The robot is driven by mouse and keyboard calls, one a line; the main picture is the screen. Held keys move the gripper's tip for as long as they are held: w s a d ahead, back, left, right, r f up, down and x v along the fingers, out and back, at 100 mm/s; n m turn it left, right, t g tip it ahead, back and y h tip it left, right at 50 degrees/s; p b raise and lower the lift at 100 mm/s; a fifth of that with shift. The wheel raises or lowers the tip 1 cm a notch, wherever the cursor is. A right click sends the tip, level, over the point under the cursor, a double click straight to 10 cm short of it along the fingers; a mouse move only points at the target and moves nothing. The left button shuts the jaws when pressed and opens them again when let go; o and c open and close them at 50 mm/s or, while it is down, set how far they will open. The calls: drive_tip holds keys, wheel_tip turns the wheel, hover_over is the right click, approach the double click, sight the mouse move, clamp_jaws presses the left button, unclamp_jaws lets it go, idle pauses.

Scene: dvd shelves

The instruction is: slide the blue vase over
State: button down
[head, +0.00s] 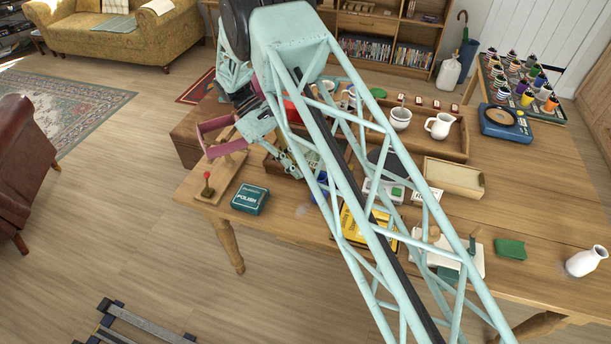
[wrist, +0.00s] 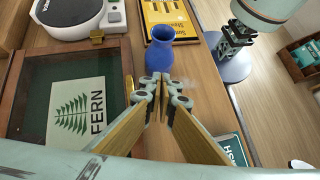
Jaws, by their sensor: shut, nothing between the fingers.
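The blue vase (wrist: 171,48) stands on the wooden table, just beyond my fingertips in the wrist view. In the head view only a small blue part of it (head: 319,187) shows through my arm's lattice; the rest is hidden. My gripper (wrist: 163,82) is shut and empty, its tips together close to the near side of the vase. I cannot tell whether they touch it. In the head view my gripper (head: 287,157) is partly hidden behind the arm, low over the table.
A wooden-framed case with a FERN card (wrist: 78,120) lies left of my gripper.

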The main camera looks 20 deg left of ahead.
drive_tip(key=shift+s+d+r, duration=0.1)
drive_tip(key=shift+s+d, duration=0.2)
drive_tip(key=shift+d, duration=0.5)
drive_tip(key=shift+s+d, duration=0.25)
drive_tip(key=shift+d, duration=0.5)
drive_tip(key=shift+s, duration=0.1)
